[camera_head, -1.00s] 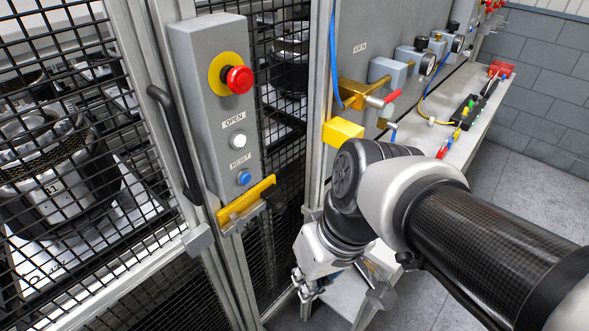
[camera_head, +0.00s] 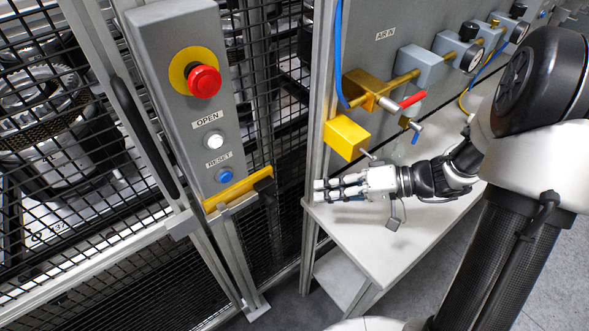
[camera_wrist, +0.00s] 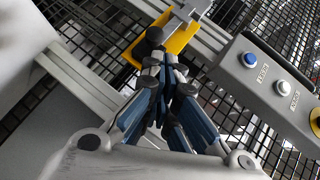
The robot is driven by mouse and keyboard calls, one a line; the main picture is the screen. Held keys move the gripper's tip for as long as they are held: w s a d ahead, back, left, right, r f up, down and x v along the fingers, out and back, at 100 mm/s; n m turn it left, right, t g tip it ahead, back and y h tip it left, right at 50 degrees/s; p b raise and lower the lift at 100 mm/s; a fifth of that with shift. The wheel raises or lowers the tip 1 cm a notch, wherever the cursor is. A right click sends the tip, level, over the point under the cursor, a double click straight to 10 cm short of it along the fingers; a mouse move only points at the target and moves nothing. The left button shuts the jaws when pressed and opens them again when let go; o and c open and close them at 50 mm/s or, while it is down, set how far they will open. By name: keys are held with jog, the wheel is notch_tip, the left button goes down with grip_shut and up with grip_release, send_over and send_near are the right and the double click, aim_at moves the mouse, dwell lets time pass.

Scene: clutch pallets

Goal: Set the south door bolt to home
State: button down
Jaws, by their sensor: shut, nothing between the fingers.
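The door bolt is a yellow bar (camera_head: 232,190) with a dark knob (camera_head: 263,178) at its right end, mounted below the grey control box on the mesh door. It also shows at the top of the wrist view as a yellow plate (camera_wrist: 180,42) with the dark knob (camera_wrist: 155,34). My gripper (camera_head: 320,190) is shut and empty, to the right of the bolt and pointing left toward it. In the wrist view my fingertips (camera_wrist: 163,60) appear just below the knob; I cannot tell whether they touch it, but the head view shows a gap.
The grey control box (camera_head: 178,100) carries a red stop button (camera_head: 204,81), a white OPEN button (camera_head: 213,140) and a blue RESET button (camera_head: 224,175). A black door handle (camera_head: 145,135) stands left. A yellow block (camera_head: 345,138) and air fittings sit above a pale shelf (camera_head: 385,232) under my gripper.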

jog(key=shift+w+d+f+t, duration=0.25)
jog(key=shift+w+d, duration=0.1)
jog(key=shift+w, duration=0.1)
jog(key=shift+w+d+f+t, duration=0.1)
jog(key=shift+w+d+t, duration=0.2)
jog(key=shift+w, duration=0.15)
jog(key=b+x, duration=0.2)
jog(key=x, duration=0.8)
jog(key=shift+r, duration=0.15)
